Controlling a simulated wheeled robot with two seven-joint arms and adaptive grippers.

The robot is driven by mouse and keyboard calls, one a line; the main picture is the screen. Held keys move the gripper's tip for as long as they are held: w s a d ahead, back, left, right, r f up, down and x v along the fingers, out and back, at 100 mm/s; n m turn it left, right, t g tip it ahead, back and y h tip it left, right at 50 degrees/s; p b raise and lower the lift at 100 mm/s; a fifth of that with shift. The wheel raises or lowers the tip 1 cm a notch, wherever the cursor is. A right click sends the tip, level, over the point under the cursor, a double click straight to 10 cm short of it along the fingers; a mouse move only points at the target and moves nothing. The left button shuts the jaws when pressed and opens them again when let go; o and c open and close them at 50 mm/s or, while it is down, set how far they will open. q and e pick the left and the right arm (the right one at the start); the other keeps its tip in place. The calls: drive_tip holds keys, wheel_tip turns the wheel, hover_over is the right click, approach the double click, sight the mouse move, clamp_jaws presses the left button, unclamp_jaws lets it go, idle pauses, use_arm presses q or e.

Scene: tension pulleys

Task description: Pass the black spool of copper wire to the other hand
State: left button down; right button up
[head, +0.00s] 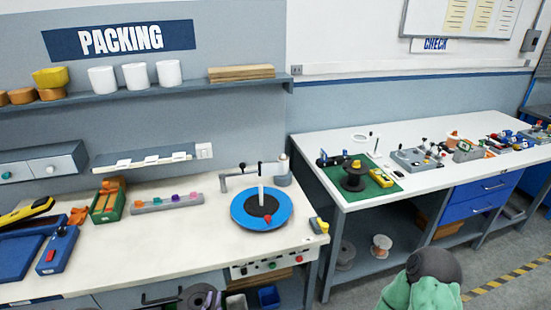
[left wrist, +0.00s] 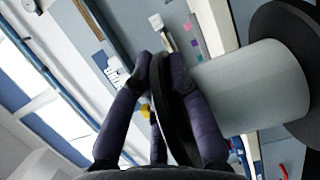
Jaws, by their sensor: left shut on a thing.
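My left gripper (left wrist: 161,68) is shut on the rim of a spool with black flanges (left wrist: 290,62) and a pale grey core (left wrist: 255,85). No copper colour shows on the core. In the head view, my left gripper (head: 190,298) shows only in part at the bottom edge, in front of the packing bench, with a round end of the spool beside it.
The packing bench (head: 150,240) carries a blue turntable (head: 246,218) and a green bin (head: 108,204). The check table (head: 440,150) at the right holds another black spool (head: 354,178) on a green mat (head: 385,193). A gap separates the benches.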

use_arm(q)
drive_tip(key=shift+s+f, duration=0.6)
drive_tip(key=shift+s, duration=0.15)
drive_tip(key=shift+s+f, duration=0.3)
drive_tip(key=shift+f, duration=0.05)
drive_tip(key=shift+d, duration=0.15)
